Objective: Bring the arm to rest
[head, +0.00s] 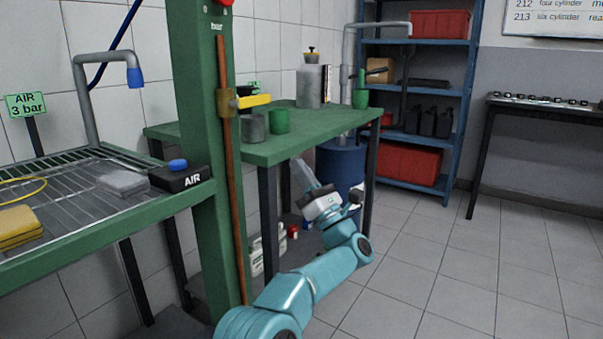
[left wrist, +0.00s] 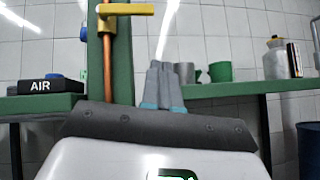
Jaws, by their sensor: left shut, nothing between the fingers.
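My teal left arm comes in from the bottom of the head view. Its left gripper (head: 299,163) points up and left, just below the front edge of the green workbench (head: 330,122). In the left wrist view the grey fingers of the left gripper (left wrist: 163,68) lie together, with nothing between them. The gripper is shut and empty. My right gripper is in neither view.
A green post (head: 201,130) with a copper pipe (head: 229,170) and yellow valve handle (head: 254,101) stands left of my gripper. A wire-topped bench (head: 70,205) is at left. A blue barrel (head: 341,165) stands behind my gripper. Tiled floor (head: 440,270) at right is clear.

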